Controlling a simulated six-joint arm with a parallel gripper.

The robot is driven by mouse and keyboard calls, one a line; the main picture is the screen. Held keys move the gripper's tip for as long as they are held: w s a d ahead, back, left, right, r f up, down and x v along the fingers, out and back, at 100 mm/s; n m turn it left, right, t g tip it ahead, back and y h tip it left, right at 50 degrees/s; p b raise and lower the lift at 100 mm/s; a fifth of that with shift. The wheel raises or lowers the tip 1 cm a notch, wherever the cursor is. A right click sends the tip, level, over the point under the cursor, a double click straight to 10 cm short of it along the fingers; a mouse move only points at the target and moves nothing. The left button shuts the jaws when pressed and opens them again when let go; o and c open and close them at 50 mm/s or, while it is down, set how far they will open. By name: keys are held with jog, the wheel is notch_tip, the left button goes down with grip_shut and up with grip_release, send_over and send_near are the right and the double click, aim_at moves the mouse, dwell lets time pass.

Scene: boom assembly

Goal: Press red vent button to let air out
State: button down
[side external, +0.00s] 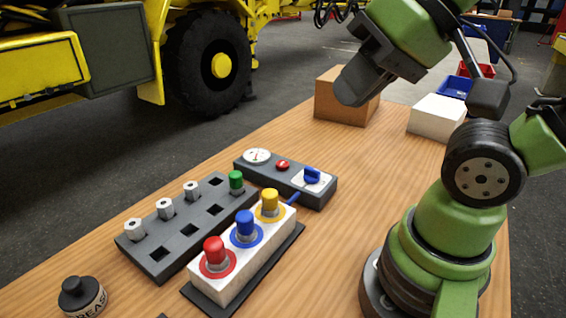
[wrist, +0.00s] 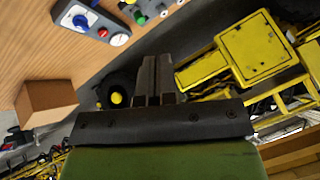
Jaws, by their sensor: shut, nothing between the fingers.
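The red vent button (side external: 282,165) sits on a dark grey panel (side external: 244,169), between a round white gauge (side external: 257,156) and a blue knob (side external: 312,174) on a white plate. In the wrist view the red button (wrist: 103,33) shows at the upper left, beside the gauge (wrist: 119,39) and the blue knob (wrist: 80,20). My gripper (side external: 352,90) is raised well above the table, up and to the right of the panel in the side view, and apart from it. In the wrist view the fingers of my gripper (wrist: 157,62) are together and empty.
A white block (side external: 228,273) with red, blue and yellow capped fittings stands in front of the panel. A grey rack (side external: 160,257) with several hex nuts and a green cap lies to the left. A cardboard box (side external: 340,103) and a white box (side external: 436,118) stand farther back.

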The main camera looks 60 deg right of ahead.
jog(key=w+m+y, duration=0.2)
jog(key=w+m, duration=0.3)
jog(key=w, duration=0.2)
jog(key=m+t+h, duration=0.2)
jog(key=m, duration=1.4)
send_over(282, 164)
notch_tip(282, 164, down, 15)
jog(key=shift+r, duration=0.15)
jog(key=shift+s, duration=0.15)
jog(key=shift+f, duration=4.4)
jog(key=shift+f, duration=0.1)
jog(key=shift+f, duration=0.3)
